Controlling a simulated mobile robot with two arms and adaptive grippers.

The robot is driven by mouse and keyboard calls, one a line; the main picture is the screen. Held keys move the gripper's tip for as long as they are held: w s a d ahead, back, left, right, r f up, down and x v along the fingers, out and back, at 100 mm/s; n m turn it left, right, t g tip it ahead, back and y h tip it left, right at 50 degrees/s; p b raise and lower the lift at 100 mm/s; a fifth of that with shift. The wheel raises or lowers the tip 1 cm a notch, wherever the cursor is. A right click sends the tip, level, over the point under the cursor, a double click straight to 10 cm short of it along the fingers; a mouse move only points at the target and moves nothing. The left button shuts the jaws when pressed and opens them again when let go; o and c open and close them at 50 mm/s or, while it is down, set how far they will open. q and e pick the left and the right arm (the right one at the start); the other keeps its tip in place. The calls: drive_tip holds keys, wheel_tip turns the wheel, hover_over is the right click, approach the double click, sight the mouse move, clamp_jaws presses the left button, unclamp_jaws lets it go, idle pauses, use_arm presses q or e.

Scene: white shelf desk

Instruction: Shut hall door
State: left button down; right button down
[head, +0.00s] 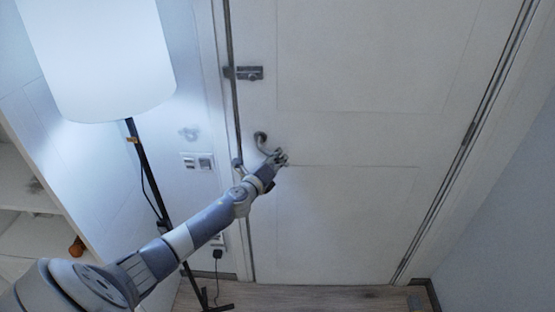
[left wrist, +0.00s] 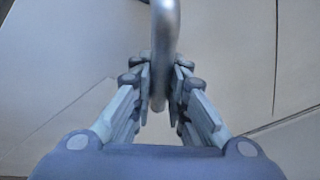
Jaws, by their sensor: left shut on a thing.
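The white hall door (head: 350,140) fills the middle of the head view and sits in or very near its frame; I cannot tell whether it is latched. Its curved metal handle (head: 261,141) is on the door's left side. My left gripper (head: 280,157) is at the handle. In the left wrist view, the left gripper (left wrist: 160,95) has its fingers on both sides of the grey handle bar (left wrist: 165,35), shut on it. In the head view the gripper hides the handle's end. My right gripper is not in view.
A floor lamp with a white shade (head: 98,55) and black pole (head: 150,180) stands left of the door, close to my left arm. A bolt lock (head: 248,73) sits above the handle. White shelves (head: 25,205) are at the left. Wooden floor (head: 310,298) shows below.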

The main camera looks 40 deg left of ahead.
use_arm(q)
drive_tip(key=shift+w+a+r, duration=0.15)
drive_tip(key=shift+w+a, duration=0.1)
drive_tip(key=shift+a, duration=0.2)
drive_tip(key=shift+w+a, duration=0.25)
drive_tip(key=shift+w, duration=0.25)
drive_tip(key=c, duration=1.6)
unclamp_jaws()
drive_tip(key=shift+d, duration=0.1)
drive_tip(key=shift+o, duration=0.2)
drive_tip(key=s+d, duration=0.1)
drive_tip(key=s, duration=1.1)
drive_tip(key=shift+d+r, duration=0.4)
drive_tip(key=shift+r, duration=0.05)
